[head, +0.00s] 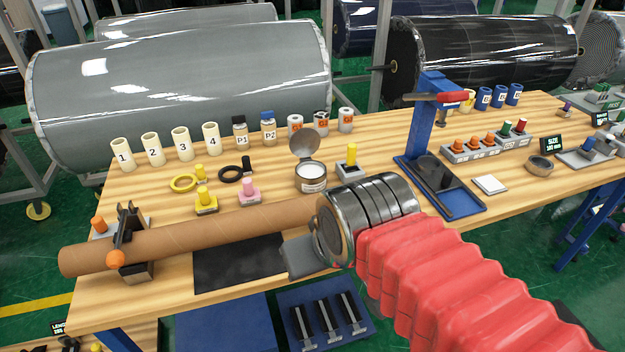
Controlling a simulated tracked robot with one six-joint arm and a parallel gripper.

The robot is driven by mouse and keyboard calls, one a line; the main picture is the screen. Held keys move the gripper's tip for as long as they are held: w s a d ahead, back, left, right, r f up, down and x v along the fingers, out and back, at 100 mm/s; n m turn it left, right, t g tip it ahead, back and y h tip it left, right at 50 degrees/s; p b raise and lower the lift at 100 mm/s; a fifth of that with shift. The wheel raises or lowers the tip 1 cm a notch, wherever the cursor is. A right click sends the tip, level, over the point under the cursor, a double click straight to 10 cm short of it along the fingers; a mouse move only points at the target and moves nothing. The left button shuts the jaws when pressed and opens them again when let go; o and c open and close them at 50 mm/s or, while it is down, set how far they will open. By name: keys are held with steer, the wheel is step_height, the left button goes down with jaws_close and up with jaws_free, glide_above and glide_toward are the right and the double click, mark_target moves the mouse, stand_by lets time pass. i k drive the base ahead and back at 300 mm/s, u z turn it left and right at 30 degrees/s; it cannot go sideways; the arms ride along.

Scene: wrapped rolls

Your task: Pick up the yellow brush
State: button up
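Several small yellow-handled pieces are on the wooden table; I cannot tell for certain which is the brush. One yellow piece with a square yellow base (205,201) stands left of a pink one. A smaller yellow-topped piece (201,174) stands just behind it. Another yellow handle (351,156) rises from a grey block behind my wrist. My arm, in a red ribbed sleeve with a dark metal wrist, reaches in from the lower right. My gripper (301,257) shows as a grey part over the table's front, apart from all these pieces. Its finger gap is not visible.
A long brown cardboard tube (200,237) lies across the table in front of the yellow pieces. An open tin (311,177) with a raised lid stands right of the pink piece (248,191). Numbered cream cups (182,145) line the back edge. A blue stand (424,120) rises at right.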

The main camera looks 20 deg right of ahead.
mark_target(350, 166)
steer(key=u, duration=0.85)
steer(key=k, duration=0.7)
steer(key=z, duration=1)
steer(key=i, duration=0.95)
